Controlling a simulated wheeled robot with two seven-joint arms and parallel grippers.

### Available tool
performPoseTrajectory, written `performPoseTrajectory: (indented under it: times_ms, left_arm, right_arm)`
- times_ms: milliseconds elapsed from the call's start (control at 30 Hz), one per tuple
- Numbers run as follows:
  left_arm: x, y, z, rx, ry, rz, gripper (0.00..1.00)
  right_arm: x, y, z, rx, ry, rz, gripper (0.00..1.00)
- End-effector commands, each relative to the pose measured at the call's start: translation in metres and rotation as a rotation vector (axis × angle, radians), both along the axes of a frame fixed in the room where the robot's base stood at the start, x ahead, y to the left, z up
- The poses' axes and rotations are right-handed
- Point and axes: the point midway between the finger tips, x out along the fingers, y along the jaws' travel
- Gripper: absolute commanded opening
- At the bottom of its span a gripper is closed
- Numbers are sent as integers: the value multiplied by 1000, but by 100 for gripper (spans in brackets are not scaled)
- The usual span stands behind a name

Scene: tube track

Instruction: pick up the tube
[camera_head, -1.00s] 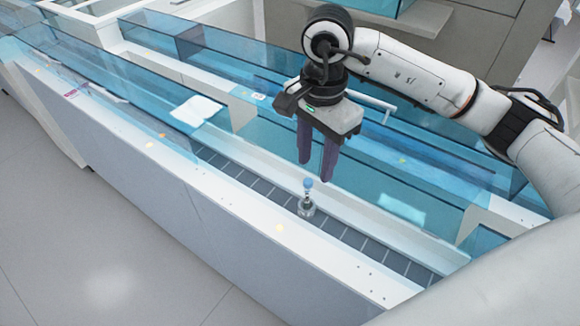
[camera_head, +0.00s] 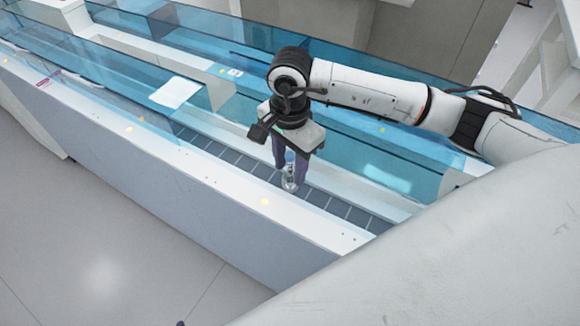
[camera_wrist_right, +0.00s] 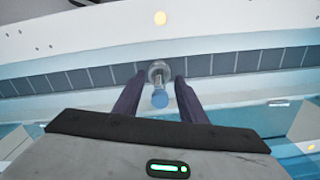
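The tube (camera_head: 289,172) stands upright on the dark segmented track (camera_head: 345,208), with a blue cap and a clear round base. In the right wrist view the tube (camera_wrist_right: 159,82) shows between the two purple fingers, its blue cap toward the camera. My right gripper (camera_head: 289,178) points down over the track with its fingers on either side of the tube. In the right wrist view the fingers of the gripper (camera_wrist_right: 159,80) are apart, with a gap on each side of the tube. My left gripper is not in view.
Clear blue panels (camera_head: 350,140) run along the far side of the track. A white ledge (camera_head: 240,190) runs along its near side. A white sheet-like patch (camera_head: 175,91) shows on the panel at left. The track on both sides of the tube is clear.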

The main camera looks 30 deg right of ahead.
Motion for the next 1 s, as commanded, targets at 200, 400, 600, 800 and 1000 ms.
performPoseTrajectory:
  times_ms: [200, 400, 600, 800, 1000]
  left_arm:
    - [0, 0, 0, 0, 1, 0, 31]
    - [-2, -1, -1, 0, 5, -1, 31]
    - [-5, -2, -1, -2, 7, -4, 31]
    - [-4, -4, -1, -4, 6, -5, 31]
    - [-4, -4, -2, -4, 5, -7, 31]
  right_arm:
    - [0, 0, 0, 1, 0, 0, 12]
    - [0, 0, 1, 1, 0, 0, 2]
    - [0, 0, 4, 2, -2, 0, 2]
    - [2, 0, 36, 1, -6, 0, 2]
    - [1, 0, 76, 1, -5, 1, 2]
